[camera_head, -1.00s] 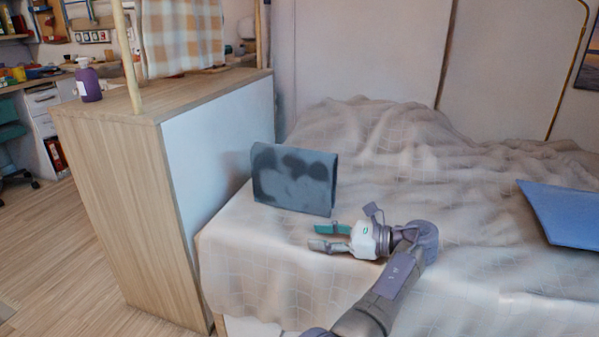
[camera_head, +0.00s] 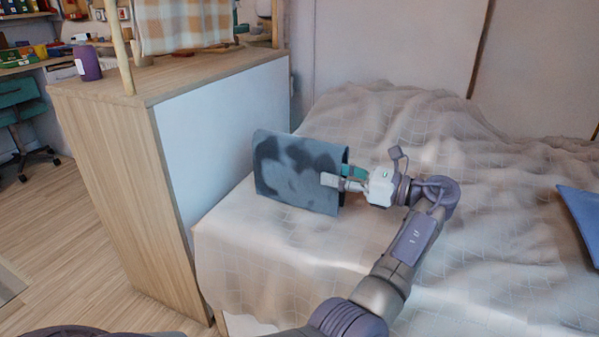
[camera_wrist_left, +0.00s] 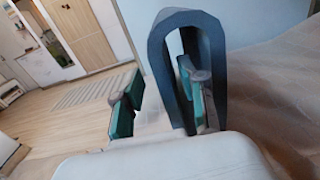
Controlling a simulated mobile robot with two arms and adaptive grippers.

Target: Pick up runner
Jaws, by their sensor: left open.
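The runner (camera_head: 290,172) is a folded grey-blue cloth with dark blotches, standing tent-like on the bed. In the left wrist view the runner (camera_wrist_left: 158,55) is an upside-down U seen end-on. My left gripper (camera_head: 342,177) is open at its right end. One finger is in front of the near layer and the other reaches inside the fold. In the left wrist view the left gripper (camera_wrist_left: 160,97) has the near layer between its fingers, with a gap to the left finger. The far fingertip is partly hidden in the head view. My right gripper is not in view.
The bed (camera_head: 250,250) has a rumpled beige cover. A wooden cabinet (camera_head: 110,170) stands close to the left, with a purple bottle (camera_head: 87,63) on top. A blue flat item (camera_head: 580,215) lies at the right. Bed surface in front of the runner is clear.

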